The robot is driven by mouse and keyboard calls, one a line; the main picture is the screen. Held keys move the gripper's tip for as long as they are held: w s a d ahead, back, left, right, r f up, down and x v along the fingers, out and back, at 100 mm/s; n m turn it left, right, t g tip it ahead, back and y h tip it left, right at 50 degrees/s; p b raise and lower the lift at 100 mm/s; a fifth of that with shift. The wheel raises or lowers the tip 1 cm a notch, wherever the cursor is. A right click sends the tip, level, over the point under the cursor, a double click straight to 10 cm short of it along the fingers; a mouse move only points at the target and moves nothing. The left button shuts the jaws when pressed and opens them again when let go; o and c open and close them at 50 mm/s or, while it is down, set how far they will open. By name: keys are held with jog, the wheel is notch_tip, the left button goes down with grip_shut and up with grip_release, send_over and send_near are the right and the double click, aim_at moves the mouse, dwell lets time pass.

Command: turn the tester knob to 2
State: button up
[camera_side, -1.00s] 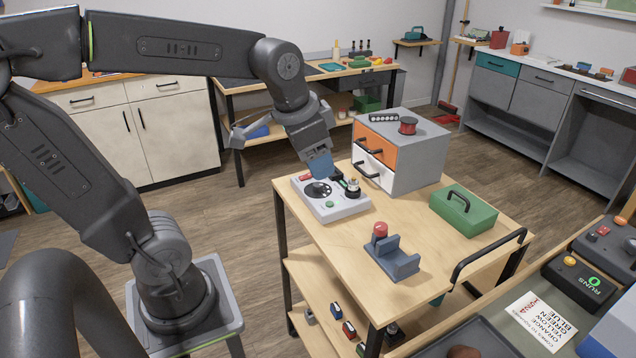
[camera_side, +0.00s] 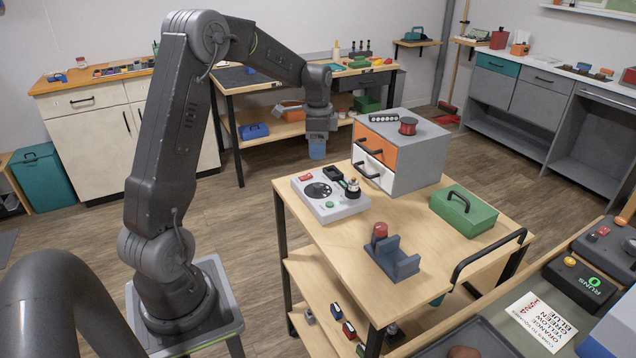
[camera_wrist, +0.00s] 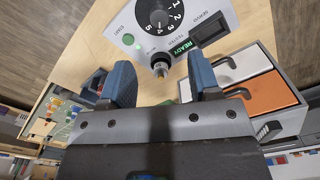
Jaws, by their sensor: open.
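The tester is a light grey box (camera_side: 346,208) on the near-left part of the wooden cart top. Its round black dial (camera_side: 318,190) faces up; the wrist view shows the knob (camera_wrist: 158,17) at the dial's centre, ringed by white numbers with 1 to 5 readable. The top of the dial is cut off there, and I cannot tell which number the knob points to. My gripper (camera_side: 317,149) hangs above and behind the tester, clear of it. In the wrist view its blue fingers (camera_wrist: 162,82) are apart with nothing between them.
An upright metal-tipped post (camera_side: 353,188) stands on the tester's right side. A grey cabinet with orange and white drawers (camera_side: 425,160) is close behind. A green box (camera_side: 463,212) and a grey holder with a red knob (camera_side: 393,262) are further right. The wrist view shows a READY sign (camera_wrist: 182,47).

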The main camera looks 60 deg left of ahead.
aim_at(318, 184)
notch_tip(318, 184, down, 11)
jog(key=shift+f, duration=0.15)
dwell(0.4)
jog(key=c, duration=0.9)
